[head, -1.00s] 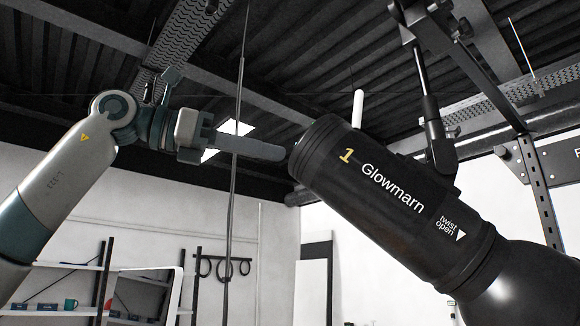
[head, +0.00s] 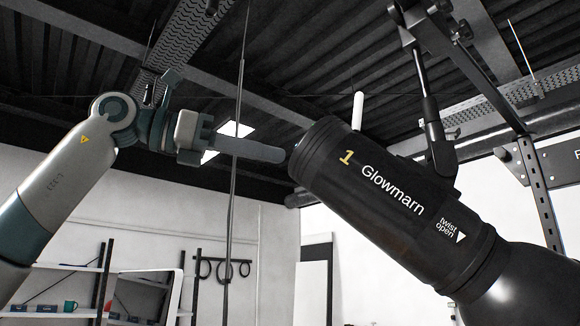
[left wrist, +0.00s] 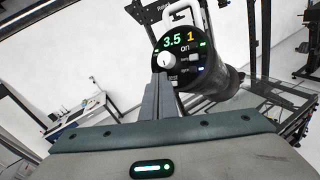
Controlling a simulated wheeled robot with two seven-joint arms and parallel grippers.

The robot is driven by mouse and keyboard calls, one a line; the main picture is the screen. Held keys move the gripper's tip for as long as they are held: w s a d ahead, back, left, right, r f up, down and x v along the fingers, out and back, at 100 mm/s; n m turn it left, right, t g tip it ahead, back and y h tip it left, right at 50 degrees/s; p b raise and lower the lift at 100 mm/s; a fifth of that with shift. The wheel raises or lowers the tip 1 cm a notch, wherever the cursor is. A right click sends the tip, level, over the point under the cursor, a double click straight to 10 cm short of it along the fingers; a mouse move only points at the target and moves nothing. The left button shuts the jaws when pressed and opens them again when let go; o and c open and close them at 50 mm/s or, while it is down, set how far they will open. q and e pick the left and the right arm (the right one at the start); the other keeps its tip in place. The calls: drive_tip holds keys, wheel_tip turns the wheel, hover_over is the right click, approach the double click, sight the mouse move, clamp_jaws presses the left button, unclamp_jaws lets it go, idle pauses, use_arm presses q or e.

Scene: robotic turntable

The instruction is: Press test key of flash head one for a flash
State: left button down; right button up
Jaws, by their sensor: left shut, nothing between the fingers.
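Flash head one (head: 385,190) is a black cylinder marked "1 Glowmarn", tilted on a bracket at the right of the head view. Its back panel (left wrist: 181,60) faces the left wrist camera, with a green "3.5", a yellow "1", a white knob (left wrist: 168,60), the word "on" and small keys. Lettering that looks like "test" (left wrist: 173,79) sits low on the panel, partly hidden by my fingers. My left gripper (head: 284,154) is shut and empty, its tips close to the panel; I cannot tell whether they touch. It also shows in the left wrist view (left wrist: 161,80). My right gripper is not in view.
A dark clamp arm (head: 432,120) holds the flash head from above. A thin vertical pole (head: 233,190) stands behind my left gripper. Shelves (head: 70,285) stand at the lower left. The space around my left fingers is otherwise open.

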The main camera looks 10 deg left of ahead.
use_arm(q)
drive_tip(key=shift+f, duration=0.1)
idle(0.7)
drive_tip(key=shift+d+f, duration=0.2)
drive_tip(key=shift+d, duration=0.15)
drive_tip(key=shift+f, duration=0.1)
idle(0.5)
drive_tip(key=shift+d+f+b, duration=0.2)
drive_tip(key=shift+d+b, duration=0.05)
drive_tip(key=shift+b, duration=0.15)
idle(0.5)
drive_tip(key=shift+a+r+p, duration=0.6)
drive_tip(key=shift+p, duration=0.15)
